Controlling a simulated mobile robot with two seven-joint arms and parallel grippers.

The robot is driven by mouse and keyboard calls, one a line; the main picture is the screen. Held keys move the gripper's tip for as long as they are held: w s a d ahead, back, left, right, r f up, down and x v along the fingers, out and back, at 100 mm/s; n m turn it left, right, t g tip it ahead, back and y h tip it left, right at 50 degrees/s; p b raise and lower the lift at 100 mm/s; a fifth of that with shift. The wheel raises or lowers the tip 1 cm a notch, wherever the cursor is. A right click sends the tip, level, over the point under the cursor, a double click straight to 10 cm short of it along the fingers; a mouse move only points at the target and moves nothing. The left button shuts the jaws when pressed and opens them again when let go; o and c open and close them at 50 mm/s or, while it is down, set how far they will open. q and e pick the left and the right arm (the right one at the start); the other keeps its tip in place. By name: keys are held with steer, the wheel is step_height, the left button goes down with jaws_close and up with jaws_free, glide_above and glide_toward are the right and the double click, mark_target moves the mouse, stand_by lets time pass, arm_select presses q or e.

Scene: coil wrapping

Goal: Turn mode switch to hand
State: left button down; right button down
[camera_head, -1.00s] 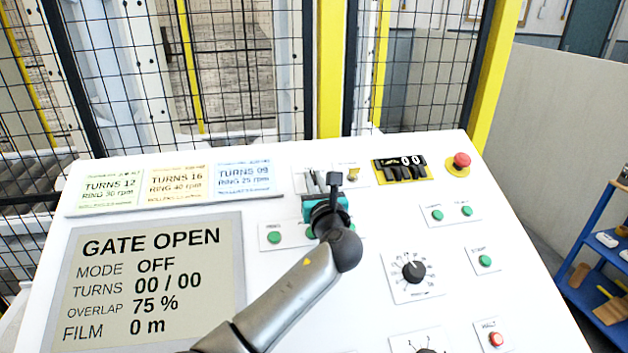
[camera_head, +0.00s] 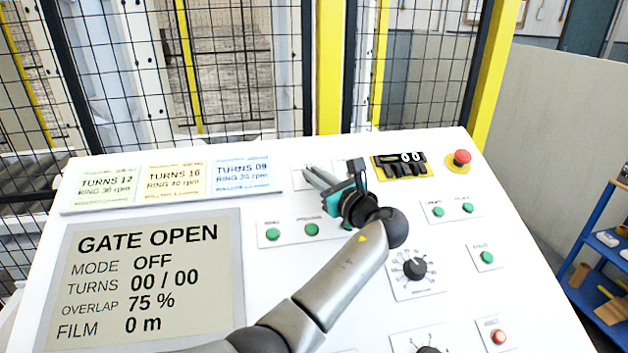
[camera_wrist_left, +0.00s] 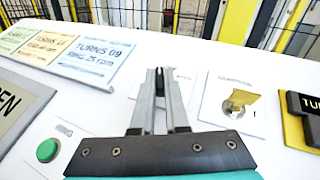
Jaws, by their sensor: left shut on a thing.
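The switch's white plate (camera_head: 300,181) sits right of the TURNS 09 card and is partly covered by the fingers. The switch's pointing direction and its labels cannot be read. The display screen (camera_head: 150,281) reads GATE OPEN and MODE OFF. My right gripper is not in view.
A yellow key switch (camera_wrist_left: 241,99) sits just right of the fingers. Green buttons (camera_head: 311,229) lie below the gripper. A mesh fence (camera_head: 240,70) stands behind the console.

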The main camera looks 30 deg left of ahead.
arm_select(q)
steer(key=n+g+b, duration=0.1)
steer(key=n+g+y, duration=0.1)
steer(key=g, duration=0.1)
steer(key=shift+w+d+f+n+b, duration=0.1)
steer(key=shift+f+n+b, duration=0.1)
steer(key=shift+n+b, duration=0.2)
steer(key=shift+w+n+g+b, duration=0.1)
steer(key=shift+n+g+b, duration=1.3)
steer(key=shift+g+b, duration=0.15)
steer(key=c, duration=1)
jaws_free()
steer(key=shift+r, duration=0.1)
steer(key=shift+o, duration=0.4)
steer(key=b+v, duration=0.1)
steer(key=v, duration=0.6)
steer(key=b+v, duration=0.1)
steer(key=v, duration=0.6)
steer(key=shift+w+d+f, duration=0.1)
steer(key=shift+f, duration=0.1)
steer(key=shift+s+d+r+b, duration=0.1)
steer(key=shift+s+d+b, duration=0.1)
steer(key=shift+d+b, duration=0.3)
